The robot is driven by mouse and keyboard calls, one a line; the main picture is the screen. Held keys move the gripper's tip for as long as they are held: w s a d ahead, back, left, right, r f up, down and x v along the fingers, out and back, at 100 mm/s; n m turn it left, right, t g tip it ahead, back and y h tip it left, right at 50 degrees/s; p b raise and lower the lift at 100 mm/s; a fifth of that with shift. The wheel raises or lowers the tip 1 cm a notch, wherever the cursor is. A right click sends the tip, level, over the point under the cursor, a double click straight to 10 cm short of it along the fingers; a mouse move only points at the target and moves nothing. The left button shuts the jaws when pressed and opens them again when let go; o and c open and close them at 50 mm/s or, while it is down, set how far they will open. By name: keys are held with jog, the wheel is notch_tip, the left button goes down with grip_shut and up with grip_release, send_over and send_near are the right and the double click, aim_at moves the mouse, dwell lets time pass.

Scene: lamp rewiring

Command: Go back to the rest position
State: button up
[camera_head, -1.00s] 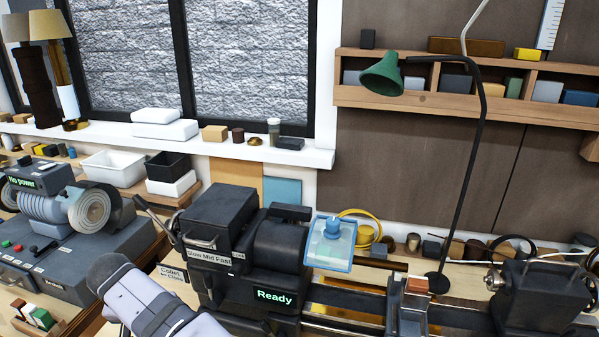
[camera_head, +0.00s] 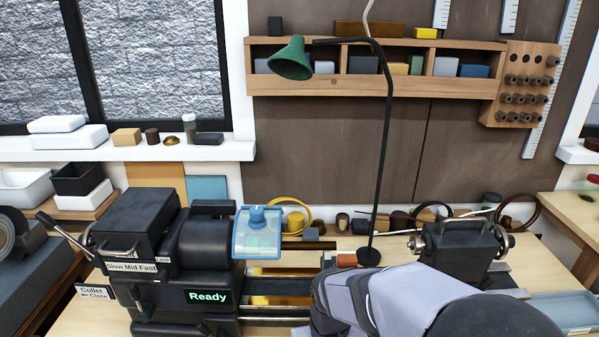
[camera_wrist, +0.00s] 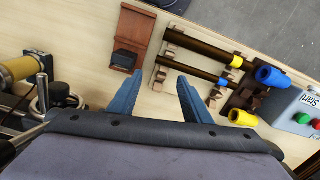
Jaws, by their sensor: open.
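My gripper (camera_wrist: 158,98) shows in the wrist view with its two blue fingers spread apart and nothing between them. It hangs over the wooden bench top (camera_wrist: 95,25). In the head view only my grey arm shows, low at right of centre in front of the lathe bed, and the gripper itself is hidden. The lathe (camera_head: 150,250) stands at the left with a lit "Ready" display. A green lamp (camera_head: 290,60) on a black stand rises behind the lathe bed.
In the wrist view, a brown wooden holder (camera_wrist: 133,35), dark rods on wooden rests (camera_wrist: 200,50), blue (camera_wrist: 272,77) and yellow (camera_wrist: 243,118) pieces and a grey button box (camera_wrist: 298,110) lie near the fingers. A lathe tailstock (camera_head: 458,245) stands behind my arm.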

jog(key=s+d+r+m+p, duration=0.1)
jog(key=s+d+m, duration=0.1)
jog(key=s+d, duration=0.5)
jog(key=d, duration=0.3)
jog(key=shift+s+p, duration=0.3)
jog(key=shift+p, duration=0.05)
jog(key=shift+r, duration=0.1)
